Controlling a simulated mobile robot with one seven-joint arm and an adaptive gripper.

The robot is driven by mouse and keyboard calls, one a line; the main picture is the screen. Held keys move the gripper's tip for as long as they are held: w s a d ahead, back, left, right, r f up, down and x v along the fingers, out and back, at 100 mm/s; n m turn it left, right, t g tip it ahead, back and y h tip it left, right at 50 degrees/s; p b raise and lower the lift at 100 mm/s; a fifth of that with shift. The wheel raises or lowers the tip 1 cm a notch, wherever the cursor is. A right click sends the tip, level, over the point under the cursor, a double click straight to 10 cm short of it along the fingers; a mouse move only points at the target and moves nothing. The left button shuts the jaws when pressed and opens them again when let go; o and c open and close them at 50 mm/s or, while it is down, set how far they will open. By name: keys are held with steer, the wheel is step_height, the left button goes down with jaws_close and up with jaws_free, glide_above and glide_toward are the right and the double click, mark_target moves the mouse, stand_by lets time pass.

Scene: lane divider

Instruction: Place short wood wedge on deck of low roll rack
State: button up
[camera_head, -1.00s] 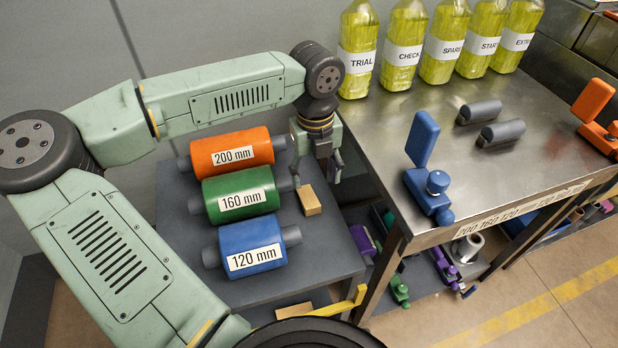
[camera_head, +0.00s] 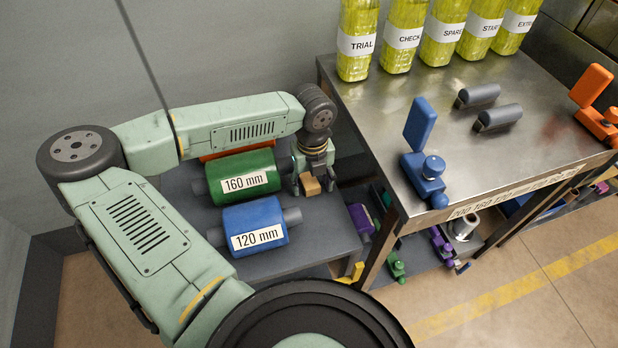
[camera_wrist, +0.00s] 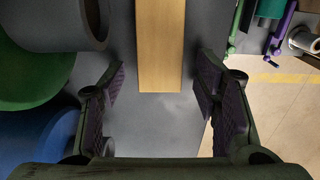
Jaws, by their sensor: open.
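A short wood wedge (camera_head: 310,186), a light tan block, lies on the grey deck (camera_head: 325,232) of the low roll rack, right of the green roll. In the wrist view the wedge (camera_wrist: 160,45) runs down from the top edge, in line with the gap between my fingers. My gripper (camera_head: 312,179) is low over the deck at the wedge, pointing down. In the wrist view my gripper (camera_wrist: 160,70) is open, with a finger to each side of the wedge and clear space on both sides. The wedge's far end is cut off there.
The green 160 mm roll (camera_head: 240,178) and blue 120 mm roll (camera_head: 254,228) lie close left of my gripper. My arm mostly hides the orange roll (camera_head: 228,152). A steel table (camera_head: 380,110) with bottles and a blue stop (camera_head: 424,165) stands to the right.

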mark_target(311, 186)
steer(key=shift+c, duration=0.3)
steer(key=c, duration=1.1)
step_height(311, 186, up, 9)
steer(key=shift+f+b, duration=0.1)
steer(key=shift+b, duration=1.05)
steer(key=shift+r, duration=0.6)
steer(key=shift+s, duration=0.15)
